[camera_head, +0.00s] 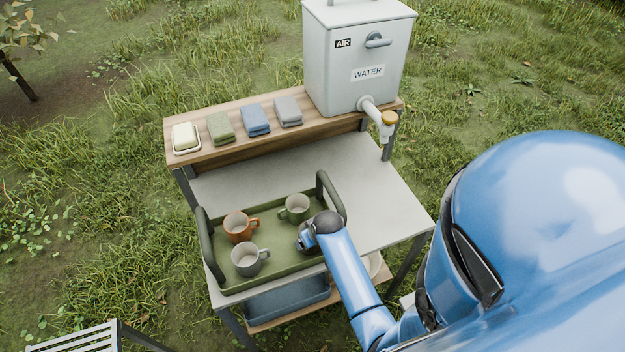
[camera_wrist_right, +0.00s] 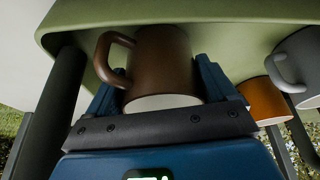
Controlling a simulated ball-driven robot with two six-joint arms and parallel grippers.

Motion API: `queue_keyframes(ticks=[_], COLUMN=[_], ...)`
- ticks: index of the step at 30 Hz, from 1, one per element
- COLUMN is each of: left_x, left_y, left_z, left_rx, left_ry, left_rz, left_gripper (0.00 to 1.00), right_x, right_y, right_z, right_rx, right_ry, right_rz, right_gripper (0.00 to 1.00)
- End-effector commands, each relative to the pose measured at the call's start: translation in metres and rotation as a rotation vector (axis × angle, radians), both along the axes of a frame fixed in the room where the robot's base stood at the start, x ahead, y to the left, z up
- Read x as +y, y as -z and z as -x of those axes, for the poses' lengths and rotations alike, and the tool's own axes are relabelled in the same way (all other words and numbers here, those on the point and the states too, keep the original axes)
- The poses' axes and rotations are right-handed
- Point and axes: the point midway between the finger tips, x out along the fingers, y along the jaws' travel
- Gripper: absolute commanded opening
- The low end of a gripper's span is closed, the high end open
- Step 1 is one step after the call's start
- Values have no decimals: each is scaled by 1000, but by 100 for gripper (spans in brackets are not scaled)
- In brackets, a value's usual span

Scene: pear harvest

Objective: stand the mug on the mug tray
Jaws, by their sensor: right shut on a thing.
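The green mug tray (camera_head: 268,276) with raised end handles lies on the grey table. An orange-brown mug (camera_head: 240,226), a green mug (camera_head: 295,207) and a pale grey mug (camera_head: 248,260) stand upright in it. My right gripper (camera_head: 303,242) is over the right part of the tray. In the right wrist view my right gripper (camera_wrist_right: 158,84) is shut on a dark brown mug (camera_wrist_right: 165,58), with a finger on each side and the handle to the left. That mug's base is at the tray floor; I cannot tell whether it touches. My left gripper is not in view.
A wooden shelf behind holds a soap dish (camera_head: 186,139) and several folded cloths (camera_head: 254,120). A water tank (camera_head: 357,60) with a tap stands at its right end. A blue bin (camera_head: 290,300) sits below. The tabletop (camera_head: 365,190) right of the tray is clear.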

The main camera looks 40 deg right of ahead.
Motion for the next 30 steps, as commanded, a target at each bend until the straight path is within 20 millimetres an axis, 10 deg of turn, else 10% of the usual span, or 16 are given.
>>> queue_keyframes(ticks=[8, 9, 12, 30], left_x=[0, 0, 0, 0], left_y=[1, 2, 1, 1], left_z=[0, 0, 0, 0], left_rx=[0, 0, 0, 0], left_ry=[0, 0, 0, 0], left_rz=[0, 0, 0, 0], left_gripper=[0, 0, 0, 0], right_x=[0, 0, 0, 1], right_y=[2, 3, 2, -26], right_z=[-1, 0, 0, 10], right_rx=[-2, 0, 0, -2], right_ry=[0, 0, 0, 0], right_rz=[0, 0, 0, 1], right_gripper=[42, 86, 100, 100])
